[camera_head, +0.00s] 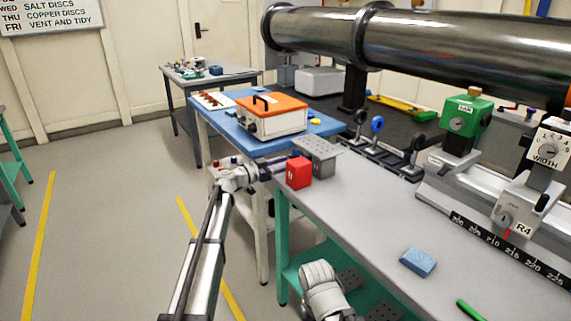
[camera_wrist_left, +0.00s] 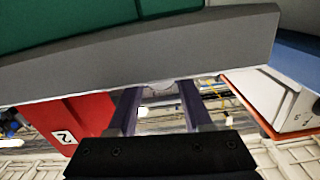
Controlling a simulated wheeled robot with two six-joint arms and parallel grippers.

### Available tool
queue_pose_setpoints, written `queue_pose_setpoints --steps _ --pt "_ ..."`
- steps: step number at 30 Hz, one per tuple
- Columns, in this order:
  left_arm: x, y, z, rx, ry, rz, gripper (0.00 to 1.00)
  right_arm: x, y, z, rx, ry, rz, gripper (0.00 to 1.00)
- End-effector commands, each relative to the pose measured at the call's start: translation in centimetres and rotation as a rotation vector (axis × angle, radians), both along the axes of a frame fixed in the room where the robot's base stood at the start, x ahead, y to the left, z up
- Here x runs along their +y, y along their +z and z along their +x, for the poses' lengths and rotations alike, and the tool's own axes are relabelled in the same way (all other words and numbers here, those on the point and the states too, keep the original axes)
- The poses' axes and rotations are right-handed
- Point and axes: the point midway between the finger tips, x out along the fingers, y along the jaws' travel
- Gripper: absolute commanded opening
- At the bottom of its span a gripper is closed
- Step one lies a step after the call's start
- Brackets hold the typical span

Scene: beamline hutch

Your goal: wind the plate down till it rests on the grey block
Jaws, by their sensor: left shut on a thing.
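The grey plate (camera_head: 318,146) with rows of holes sits near the left end of the grey bench. Its support below is mostly hidden, and I cannot make out a separate grey block or any gap under the plate. A red block (camera_head: 298,173) stands in front of it; it shows in the left wrist view (camera_wrist_left: 80,115) with a number on its face. My left gripper (camera_head: 280,163) reaches in from the left, beside the red block. In the left wrist view its fingers (camera_wrist_left: 158,92) are shut on a small pale rounded part, perhaps a knob, mostly hidden. My right gripper is not seen.
A blue sponge (camera_head: 418,262) and a green pen (camera_head: 470,311) lie on the grey bench (camera_head: 350,212). A rail with a green unit (camera_head: 466,122) runs along the right. An orange-topped box (camera_head: 272,116) stands on the blue table behind. The bench's middle is clear.

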Motion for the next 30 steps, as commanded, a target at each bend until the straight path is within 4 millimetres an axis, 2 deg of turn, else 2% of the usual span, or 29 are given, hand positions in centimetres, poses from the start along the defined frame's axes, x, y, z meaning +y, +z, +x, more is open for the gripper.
queue_pose_setpoints --steps 1,4,14,30 --pt "0.01 -0.01 -0.02 0.000 0.000 0.000 0.10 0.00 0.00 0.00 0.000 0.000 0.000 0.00" --pt "0.01 -0.01 -0.02 0.000 0.000 0.000 0.00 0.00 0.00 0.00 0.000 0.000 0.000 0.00" --pt "0.01 -0.01 -0.01 0.038 -0.001 -0.028 0.00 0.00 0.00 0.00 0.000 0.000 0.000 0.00" --pt "0.04 0.01 0.08 0.342 -0.001 -0.250 0.00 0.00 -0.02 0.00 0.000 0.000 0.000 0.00"
